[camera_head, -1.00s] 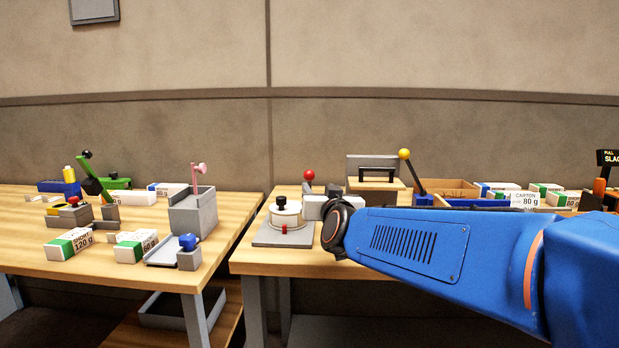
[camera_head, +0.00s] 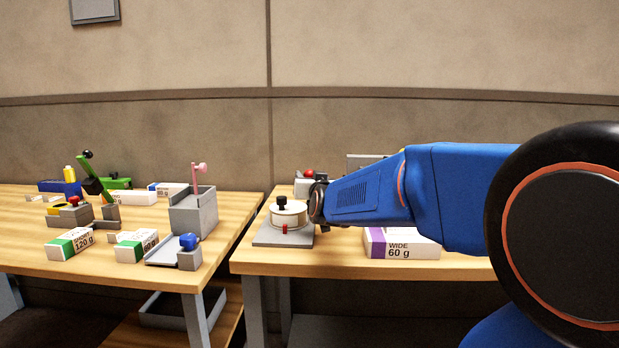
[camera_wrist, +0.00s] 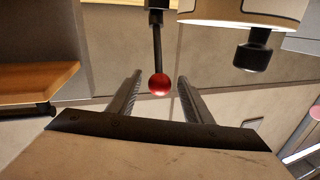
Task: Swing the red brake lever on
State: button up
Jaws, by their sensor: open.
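The red brake lever (camera_wrist: 159,84) shows in the wrist view as a dark rod with a red ball at its end. The wrist picture is upside down, so the rod hangs from the top. My gripper (camera_wrist: 160,75) is open, with one finger on each side of the red ball and a gap on both sides. I cannot tell how deep the ball sits between the fingers. In the head view the red ball (camera_head: 309,174) shows just behind my wrist; its rod is mostly hidden. My fingers are hidden there.
A cream drum with a black knob (camera_head: 286,218) stands on a grey plate close to my wrist. A purple-banded ream (camera_head: 402,244) lies at the front of the right table. The left table (camera_head: 100,277) holds several fixtures and reams.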

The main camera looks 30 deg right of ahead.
jog(key=shift+w+d, duration=0.2)
jog(key=shift+w, duration=0.45)
grip_shut()
jog(key=shift+w+d, duration=0.1)
